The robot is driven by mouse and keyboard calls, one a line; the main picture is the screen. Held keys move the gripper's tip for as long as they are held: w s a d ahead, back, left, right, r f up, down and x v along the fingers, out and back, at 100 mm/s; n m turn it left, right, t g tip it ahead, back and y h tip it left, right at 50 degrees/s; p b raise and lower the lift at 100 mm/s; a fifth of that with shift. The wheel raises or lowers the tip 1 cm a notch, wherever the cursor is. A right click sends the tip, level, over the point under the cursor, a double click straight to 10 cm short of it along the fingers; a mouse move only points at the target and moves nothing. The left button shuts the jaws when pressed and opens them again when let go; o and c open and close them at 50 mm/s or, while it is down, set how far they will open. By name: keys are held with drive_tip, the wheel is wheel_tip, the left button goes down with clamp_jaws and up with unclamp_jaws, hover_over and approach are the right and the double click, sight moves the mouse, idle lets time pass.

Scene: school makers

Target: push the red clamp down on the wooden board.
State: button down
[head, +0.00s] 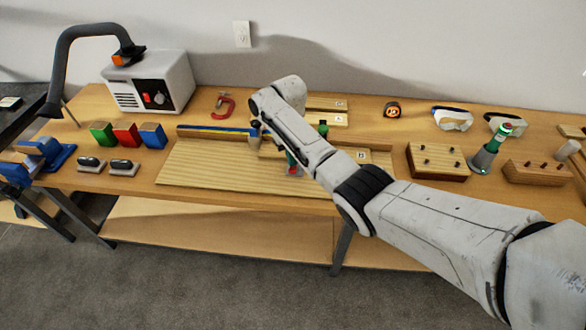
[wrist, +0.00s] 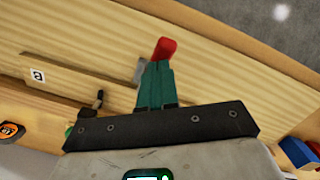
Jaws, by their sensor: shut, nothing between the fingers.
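The wooden board (head: 215,172) lies flat along the front of the bench and fills much of the wrist view (wrist: 235,75). The red clamp handle (wrist: 165,47) shows in the wrist view just beyond my green fingertips, with a grey metal piece (wrist: 139,71) beside it. In the head view only a small red part (head: 293,172) shows below my forearm. My gripper (wrist: 157,68) is shut with nothing between its fingers. Its tips overlap the handle's lower end; I cannot tell whether they touch. My forearm hides most of the hand and clamp in the head view.
A red C-clamp (head: 228,104) lies behind the board. A black-knobbed part (head: 255,126) stands at the board's back. Coloured blocks (head: 126,135) and sanders (head: 123,168) are at left.

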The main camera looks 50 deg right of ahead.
drive_tip(key=shift+f, duration=0.15)
wheel_tip(320, 180, down, 4)
drive_tip(key=b, duration=0.3)
drive_tip(key=shift+f, duration=0.15)
drive_tip(key=shift+w, duration=0.1)
idle(0.4)
drive_tip(key=b, duration=0.1)
drive_tip(key=w+b, duration=0.1)
drive_tip(key=w+d+b, duration=0.1)
drive_tip(key=shift+w+r, duration=0.1)
drive_tip(key=shift+r, duration=0.15)
drive_tip(key=shift+w+r+b, duration=0.2)
drive_tip(key=shift+r+b, duration=0.1)
drive_tip(key=shift+b, duration=0.1)
